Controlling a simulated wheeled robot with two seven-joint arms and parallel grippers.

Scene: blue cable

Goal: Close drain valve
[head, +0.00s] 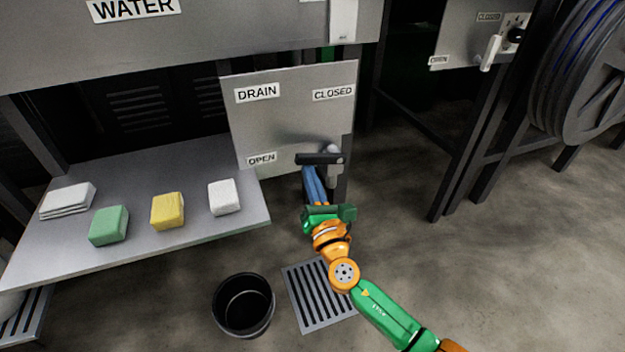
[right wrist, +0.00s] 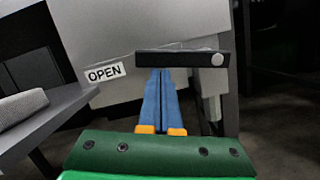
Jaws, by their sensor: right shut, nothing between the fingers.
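The drain valve has a black bar handle (head: 318,159) on a grey pipe fitting at the lower right of the grey panel (head: 285,120) labelled DRAIN. The handle lies roughly level and points left, toward the OPEN label (head: 261,159); the CLOSED label (head: 333,93) is above it. My right gripper (head: 310,174) is shut and empty, its blue fingers just below the handle. In the right wrist view the handle (right wrist: 180,58) crosses just above the fingertips (right wrist: 162,72); whether they touch it I cannot tell. My left gripper is out of view.
A shelf (head: 150,245) at the left holds sponges and folded cloths. A black bucket (head: 243,330) and a floor drain grate (head: 318,312) are below. A second valve panel (head: 465,35) and a hose reel (head: 585,85) stand at the right. Floor right of the arm is clear.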

